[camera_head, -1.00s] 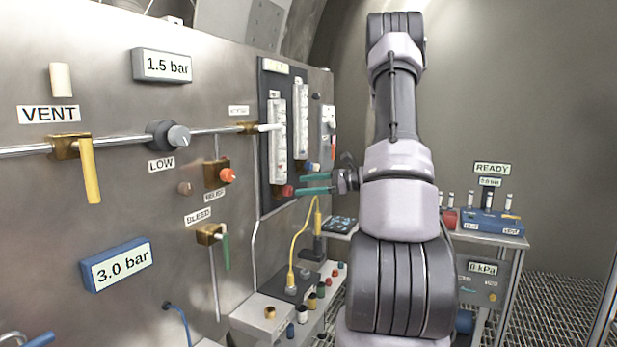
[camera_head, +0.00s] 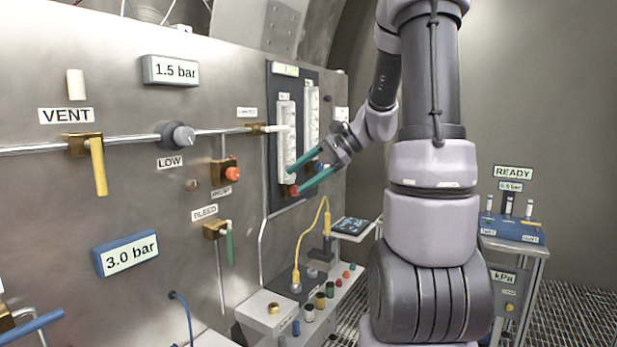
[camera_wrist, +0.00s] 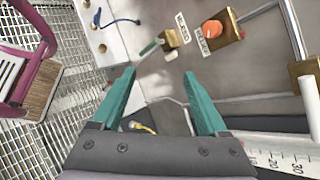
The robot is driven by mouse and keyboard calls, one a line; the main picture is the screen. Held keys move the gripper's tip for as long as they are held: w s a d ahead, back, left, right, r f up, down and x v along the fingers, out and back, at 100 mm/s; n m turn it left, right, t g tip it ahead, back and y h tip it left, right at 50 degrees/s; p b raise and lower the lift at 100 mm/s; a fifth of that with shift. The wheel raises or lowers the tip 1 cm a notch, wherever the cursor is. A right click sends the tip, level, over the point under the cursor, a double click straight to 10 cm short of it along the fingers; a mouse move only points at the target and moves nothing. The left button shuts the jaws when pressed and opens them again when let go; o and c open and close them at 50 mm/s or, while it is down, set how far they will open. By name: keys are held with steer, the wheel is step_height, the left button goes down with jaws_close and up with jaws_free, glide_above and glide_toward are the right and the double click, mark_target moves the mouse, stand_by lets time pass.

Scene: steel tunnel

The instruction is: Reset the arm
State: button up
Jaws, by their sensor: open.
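My gripper (camera_head: 305,174) is open, with two teal fingers apart and nothing seen between them. In the head view it is in front of the flowmeter tubes (camera_head: 286,140) on the dark panel, near the red knob (camera_head: 291,191) at their base. I cannot tell whether it touches them. My arm stands bent at the right of the steel wall. In the wrist view the fingers (camera_wrist: 163,108) point toward the wall, with the orange relief knob (camera_wrist: 212,29) and the bleed valve (camera_wrist: 170,38) beyond them. The tube scale (camera_wrist: 290,158) shows at lower right.
The steel wall carries the yellow vent lever (camera_head: 98,167), the low knob (camera_head: 180,136) and a green bleed handle (camera_head: 229,245). A yellow cable (camera_head: 310,228) rises from the low bench (camera_head: 270,312). A cart (camera_head: 512,240) stands at right. Grating shows in the wrist view (camera_wrist: 85,60).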

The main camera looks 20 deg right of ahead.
steer(key=shift+s, duration=0.35)
steer(key=s+a+r+n+t+h, duration=0.1)
steer(key=s+r+n+h, duration=0.2)
steer(key=s, duration=0.5)
steer(key=s+a+r+n+t+h, duration=0.1)
steer(key=s+r+n+t+h, duration=0.1)
steer(key=s+r+n+h, duration=0.2)
steer(key=s+n+h, duration=0.1)
steer(key=s+n, duration=0.1)
steer(key=s, duration=0.1)
steer(key=shift+s+a+r+n+t, duration=0.15)
steer(key=shift+s+a+n+t, duration=0.15)
steer(key=shift+s+n, duration=0.1)
stand_by(1.4)
